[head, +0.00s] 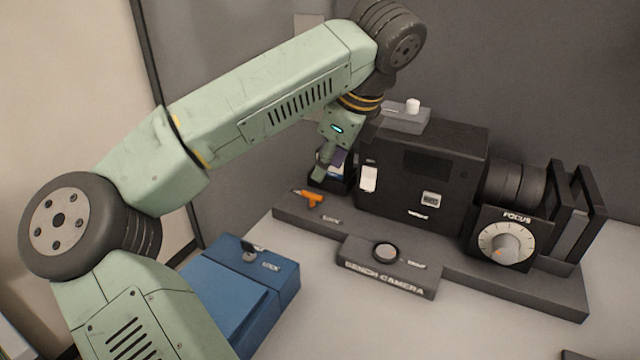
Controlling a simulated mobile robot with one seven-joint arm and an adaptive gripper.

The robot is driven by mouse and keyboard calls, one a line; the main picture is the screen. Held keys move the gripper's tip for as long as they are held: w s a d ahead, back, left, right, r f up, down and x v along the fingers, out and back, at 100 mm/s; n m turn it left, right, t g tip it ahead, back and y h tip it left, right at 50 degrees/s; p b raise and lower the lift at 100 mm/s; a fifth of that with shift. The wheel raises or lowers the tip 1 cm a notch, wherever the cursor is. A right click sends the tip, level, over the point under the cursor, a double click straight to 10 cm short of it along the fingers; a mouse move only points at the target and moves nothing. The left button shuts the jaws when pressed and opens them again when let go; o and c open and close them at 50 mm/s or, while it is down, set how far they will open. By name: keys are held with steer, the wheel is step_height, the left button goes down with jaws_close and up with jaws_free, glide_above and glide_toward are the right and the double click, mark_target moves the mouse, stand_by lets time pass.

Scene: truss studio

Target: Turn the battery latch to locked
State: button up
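The bench camera (415,185) is a black box on a grey base. A small orange lever (311,198), which looks like the battery latch, sits at the left end of the base. A label, apparently "LOCK", is printed just in front of it. The lever points roughly left, away from that label. A dark battery bay (341,187) stands behind and right of the lever, against the camera's left side. My gripper (322,170) points down above and behind the lever, apart from it. Its fingertips are small and partly lost against the bay, so their opening is unclear.
A blue case (273,266) with a small metal latch stands at front left. A round button (385,251) is on the front nameplate. The focus dial (505,246) and the bellows and lens part (514,184) are at the right. The bench front is clear.

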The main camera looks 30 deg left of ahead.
mark_target(312, 194)
steer(key=p+x, duration=0.2)
steer(key=x, duration=0.7)
steer(key=shift+a+f+p, duration=0.15)
steer(key=shift+f+p, duration=0.15)
steer(key=shift+f, duration=0.05)
steer(key=shift+c, duration=0.5)
jaws_close()
